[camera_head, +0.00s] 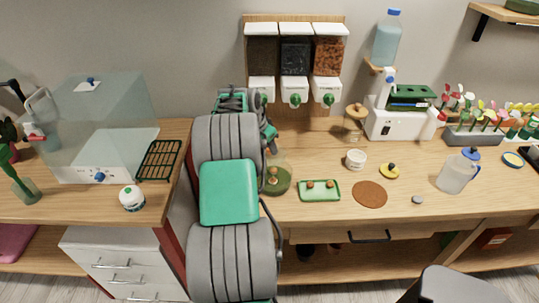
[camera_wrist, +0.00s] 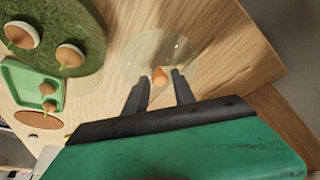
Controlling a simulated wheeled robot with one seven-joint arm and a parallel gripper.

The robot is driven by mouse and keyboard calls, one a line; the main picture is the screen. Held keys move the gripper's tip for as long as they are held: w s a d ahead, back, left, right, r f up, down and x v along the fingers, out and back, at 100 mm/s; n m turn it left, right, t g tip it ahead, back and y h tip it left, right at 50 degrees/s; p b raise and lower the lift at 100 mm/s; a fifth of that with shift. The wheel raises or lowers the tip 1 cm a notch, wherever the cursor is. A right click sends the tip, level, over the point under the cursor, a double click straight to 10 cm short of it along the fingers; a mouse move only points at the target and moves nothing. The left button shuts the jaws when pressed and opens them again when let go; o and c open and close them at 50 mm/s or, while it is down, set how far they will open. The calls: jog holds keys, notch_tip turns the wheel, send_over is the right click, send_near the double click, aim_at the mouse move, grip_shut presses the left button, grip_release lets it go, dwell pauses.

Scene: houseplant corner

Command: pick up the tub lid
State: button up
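The clear round lid (camera_wrist: 182,50) with a small orange-brown knob (camera_wrist: 159,77) lies on the wooden counter in the wrist view; I take it for the tub lid. My gripper (camera_wrist: 160,80) is open above it, with one dark finger on each side of the knob. I cannot tell whether the fingers touch the lid. The round tub of green moss with brown mushroom-like caps (camera_wrist: 70,25) is at upper left, and it also shows in the head view (camera_head: 277,180). In the head view my arm hides the lid and my fingertips.
A green tray (camera_head: 319,191), a brown disc (camera_head: 369,194), a white pot (camera_head: 356,160) and a yellow knobbed disc (camera_head: 390,171) stand right of the tub. Wall dispensers (camera_head: 295,60) hang behind. A clear box (camera_head: 105,125) is on the left counter.

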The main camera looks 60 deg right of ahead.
grip_shut()
dwell(0.3)
